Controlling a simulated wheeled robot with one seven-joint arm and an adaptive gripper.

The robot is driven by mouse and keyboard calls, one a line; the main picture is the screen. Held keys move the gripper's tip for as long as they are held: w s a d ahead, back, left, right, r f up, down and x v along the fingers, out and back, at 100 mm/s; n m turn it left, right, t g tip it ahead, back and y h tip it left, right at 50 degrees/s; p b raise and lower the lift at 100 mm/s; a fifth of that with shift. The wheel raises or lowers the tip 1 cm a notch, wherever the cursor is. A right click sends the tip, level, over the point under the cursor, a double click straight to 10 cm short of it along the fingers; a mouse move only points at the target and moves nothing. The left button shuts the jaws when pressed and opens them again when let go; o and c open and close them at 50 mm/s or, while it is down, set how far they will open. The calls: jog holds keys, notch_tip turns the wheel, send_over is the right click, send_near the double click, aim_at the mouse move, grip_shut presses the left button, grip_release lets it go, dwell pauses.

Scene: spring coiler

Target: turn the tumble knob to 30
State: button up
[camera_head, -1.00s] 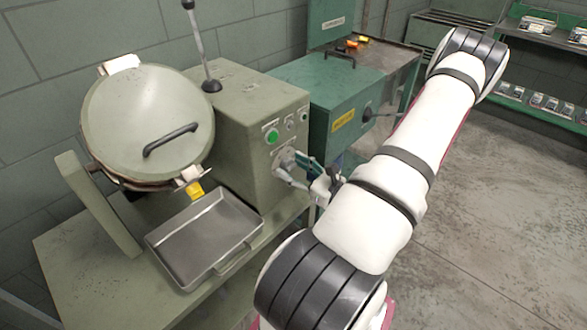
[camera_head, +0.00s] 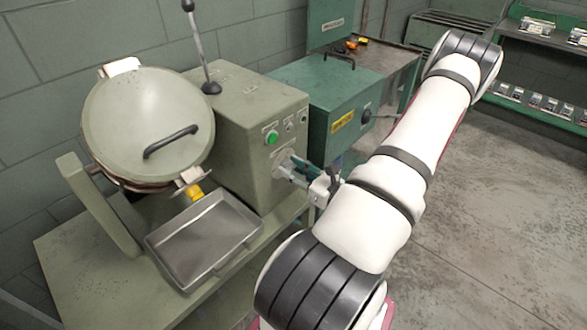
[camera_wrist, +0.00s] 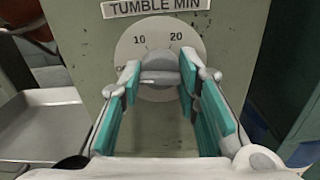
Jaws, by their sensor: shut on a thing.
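The tumble knob (camera_wrist: 158,82) is a grey knob on a round pale dial under a "TUMBLE MIN" label. The dial shows 10 and 20 at its top, and another mark at its left edge is partly covered. My gripper (camera_wrist: 160,78) has its teal-padded fingers on the left and right sides of the knob, shut on it. Its pointer is not clear, so I cannot tell the exact setting. In the head view my gripper (camera_head: 289,166) is at the front face of the green-grey machine box (camera_head: 250,110), and the knob is mostly hidden.
A round-lidded drum (camera_head: 150,115) stands left of the box. A grey metal tray (camera_head: 203,240) sits below the drum, left of my gripper. A green button (camera_head: 272,137) is just above the dial. A teal machine (camera_head: 335,105) stands behind, to the right.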

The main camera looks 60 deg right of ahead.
jog(key=m+p, duration=0.2)
jog(key=m, duration=0.2)
jog(key=m+p, duration=0.1)
jog(key=m, duration=0.3)
jog(key=shift+m+p, duration=0.4)
jog(key=m+p, duration=0.1)
jog(key=m, duration=0.3)
jog(key=shift+m+p, duration=0.3)
jog(key=shift+p, duration=0.05)
jog(key=m+p, duration=0.4)
jog(key=m, duration=0.9)
jog(key=shift+s+m, duration=0.1)
jog(key=shift+m, duration=0.2)
jog(key=shift+f+m+p, duration=0.1)
jog(key=shift+m+p, duration=0.9)
jog(key=shift+m, duration=3)
